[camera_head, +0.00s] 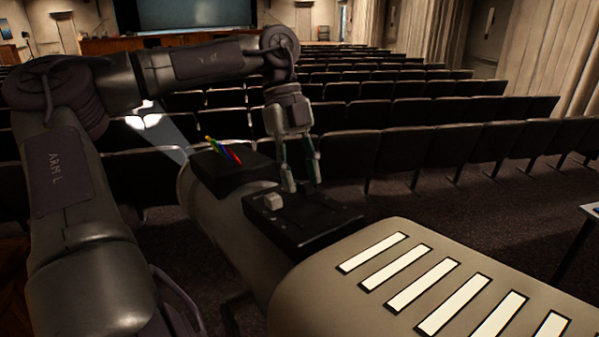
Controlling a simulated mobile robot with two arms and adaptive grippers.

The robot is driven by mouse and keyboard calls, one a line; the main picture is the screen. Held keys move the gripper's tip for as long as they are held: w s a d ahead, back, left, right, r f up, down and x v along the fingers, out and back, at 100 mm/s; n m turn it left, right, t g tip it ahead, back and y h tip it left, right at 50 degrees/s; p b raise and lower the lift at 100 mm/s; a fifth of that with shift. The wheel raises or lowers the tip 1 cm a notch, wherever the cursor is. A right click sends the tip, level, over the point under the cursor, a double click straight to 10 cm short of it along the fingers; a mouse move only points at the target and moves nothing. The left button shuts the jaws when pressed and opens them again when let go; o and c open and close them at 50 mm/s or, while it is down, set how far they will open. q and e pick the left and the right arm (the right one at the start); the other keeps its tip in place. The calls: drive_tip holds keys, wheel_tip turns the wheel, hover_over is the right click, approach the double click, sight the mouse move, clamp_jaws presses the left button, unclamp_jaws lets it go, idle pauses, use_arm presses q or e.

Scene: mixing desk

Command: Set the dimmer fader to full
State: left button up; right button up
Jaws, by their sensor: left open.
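A black panel (318,222) lies on a rounded grey surface, with a pale grey block-shaped knob (273,202) standing near its left end. The knob looks like the dimmer fader, but no markings or scale can be read. My left gripper (303,187) points down over the panel's far edge, just right of and behind the knob. Its two fingers are apart with nothing between them. The fingers appear clear of the knob; whether the tips touch the panel I cannot tell. My right gripper is not in view.
A black holder (232,170) with coloured pens (222,150) stands just left of the panel. Rows of dark seats (400,150) fill the room behind. A table edge (588,211) shows at the far right, with dark floor before it.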

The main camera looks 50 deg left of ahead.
use_arm(q)
drive_tip(key=shift+a, duration=0.1)
drive_tip(key=shift+a+f, duration=0.1)
drive_tip(key=shift+a, duration=0.05)
drive_tip(key=shift+r, duration=0.2)
drive_tip(key=v, duration=1.1)
drive_tip(key=shift+a+r, duration=0.25)
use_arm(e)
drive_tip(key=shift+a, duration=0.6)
